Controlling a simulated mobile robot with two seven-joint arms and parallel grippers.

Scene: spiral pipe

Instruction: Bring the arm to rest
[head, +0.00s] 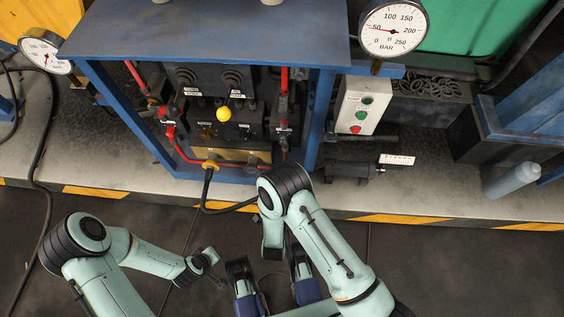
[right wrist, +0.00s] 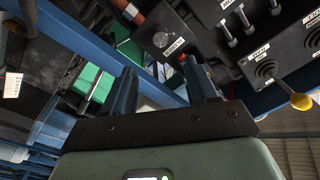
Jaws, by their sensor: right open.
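My right gripper (right wrist: 160,85) shows in the right wrist view with its two dark fingers apart and nothing between them. In the head view the right arm (head: 325,235) is bent in front of the cabinet, its elbow near the cabinet's lower edge. Two dark blue finger-like parts at the bottom centre appear to be this gripper, apart from the cabinet. My left arm (head: 150,260) is folded at the lower left. Its end, with the left gripper (head: 208,258), is small and partly unclear, so I cannot tell its jaws. It touches nothing that I can see.
The blue-framed cabinet (head: 325,130) holds a dark control panel with a yellow knob (head: 223,114) and red pipes. A black hose (head: 207,190) hangs in front. Gauges (head: 393,27) and a button box (head: 359,107) flank it. Dark floor lies before the striped edge.

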